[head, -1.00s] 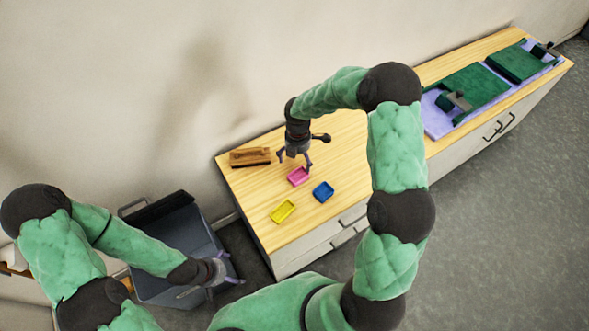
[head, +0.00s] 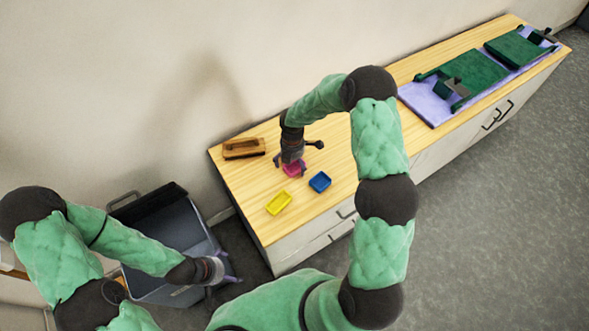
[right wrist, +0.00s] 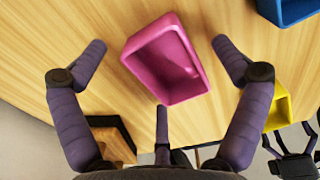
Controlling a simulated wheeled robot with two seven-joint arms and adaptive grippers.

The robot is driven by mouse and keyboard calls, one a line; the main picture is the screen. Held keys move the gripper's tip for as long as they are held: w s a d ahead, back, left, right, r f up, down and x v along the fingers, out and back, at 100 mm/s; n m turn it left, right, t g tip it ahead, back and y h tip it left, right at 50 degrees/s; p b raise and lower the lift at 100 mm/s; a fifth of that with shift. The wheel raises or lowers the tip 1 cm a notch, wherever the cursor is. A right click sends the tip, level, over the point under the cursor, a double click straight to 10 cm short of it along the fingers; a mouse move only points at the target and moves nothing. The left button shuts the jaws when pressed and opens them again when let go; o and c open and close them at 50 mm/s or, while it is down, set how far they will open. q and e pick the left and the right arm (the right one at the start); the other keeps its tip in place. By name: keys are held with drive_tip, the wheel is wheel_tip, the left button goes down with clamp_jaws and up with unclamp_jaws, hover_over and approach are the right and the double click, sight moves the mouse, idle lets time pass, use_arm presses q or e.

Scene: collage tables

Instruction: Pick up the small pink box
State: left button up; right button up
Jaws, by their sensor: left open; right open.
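The small pink box (head: 293,169) is an open-topped tray on the wooden tabletop. In the right wrist view the pink box (right wrist: 167,62) lies ahead of and between the spread fingers, not touching them as far as I can see. My right gripper (head: 291,166) is open and pointed down over the box, hiding part of it in the head view; its fingers also show in the right wrist view (right wrist: 158,75). My left gripper (head: 230,272) is open and empty, low at the left, beside the grey bin.
A blue box (head: 320,182) and a yellow box (head: 279,203) stand near the pink one on the table (head: 240,200). Green frames (head: 470,75) on a purple mat (head: 428,108) are far right. A grey bin (head: 170,225) stands left.

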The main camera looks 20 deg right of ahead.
drive_tip(key=c, duration=0.9)
drive_tip(key=shift+o, duration=0.2)
drive_tip(key=shift+r, duration=0.2)
